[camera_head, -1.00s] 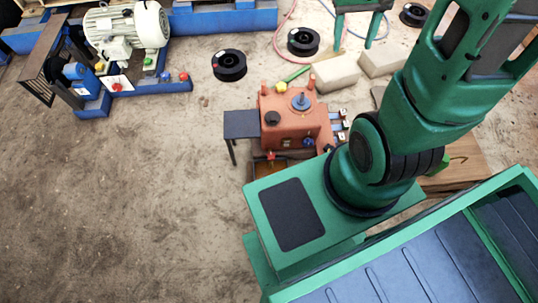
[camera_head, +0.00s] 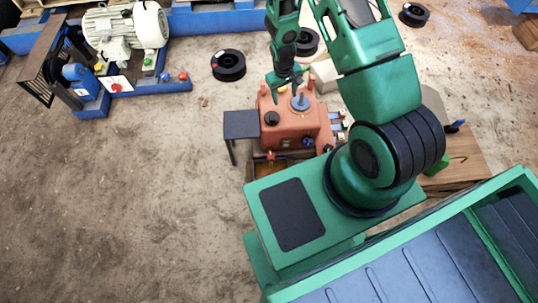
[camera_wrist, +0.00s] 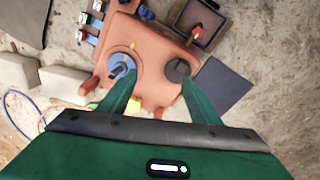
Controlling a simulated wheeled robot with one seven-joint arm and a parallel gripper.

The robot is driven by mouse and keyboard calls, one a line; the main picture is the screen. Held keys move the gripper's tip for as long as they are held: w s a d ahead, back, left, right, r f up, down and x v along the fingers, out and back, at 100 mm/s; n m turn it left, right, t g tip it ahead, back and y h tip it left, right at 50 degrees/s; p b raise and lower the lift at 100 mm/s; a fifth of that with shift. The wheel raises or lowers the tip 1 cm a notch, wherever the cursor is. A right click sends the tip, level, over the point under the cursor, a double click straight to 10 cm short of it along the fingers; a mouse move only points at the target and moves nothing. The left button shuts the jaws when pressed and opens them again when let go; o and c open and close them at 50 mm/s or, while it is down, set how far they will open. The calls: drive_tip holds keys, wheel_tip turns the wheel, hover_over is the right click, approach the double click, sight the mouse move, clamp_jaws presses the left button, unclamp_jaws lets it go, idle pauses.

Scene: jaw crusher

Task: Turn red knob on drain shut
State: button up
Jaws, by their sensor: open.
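The orange-red machine box (camera_head: 293,127) stands in the middle of the head view, with a black cap and a blue-grey round fitting on top. A small red knob (camera_head: 270,155) shows low on its front side, above an open tray (camera_head: 256,168). In the wrist view the red knob (camera_wrist: 198,30) lies over the dark-rimmed tray (camera_wrist: 222,22), beyond the box (camera_wrist: 150,55). My gripper (camera_head: 286,92) is above the back of the box, pointing down.
A dark side plate (camera_head: 241,124) sticks out left of the box. Black reels (camera_head: 228,65) and pale blocks (camera_head: 324,72) lie behind. A motor on a blue frame (camera_head: 128,30) stands at the upper left. The floor at left is clear.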

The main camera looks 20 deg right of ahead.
sight(271, 155)
drive_tip(key=s+a+f+n, duration=0.1)
drive_tip(key=s+a+f, duration=0.1)
drive_tip(key=f, duration=0.9)
drive_tip(key=s+a+f+n, duration=0.1)
drive_tip(key=s+a+f, duration=0.2)
drive_tip(key=f, duration=0.8)
drive_tip(key=s+a+f+y, duration=0.1)
drive_tip(key=a+f, duration=0.3)
drive_tip(key=f, duration=0.7)
drive_tip(key=shift+s+f+n, duration=0.1)
drive_tip(key=shift+s+n, duration=0.3)
drive_tip(key=shift+s, duration=0.4)
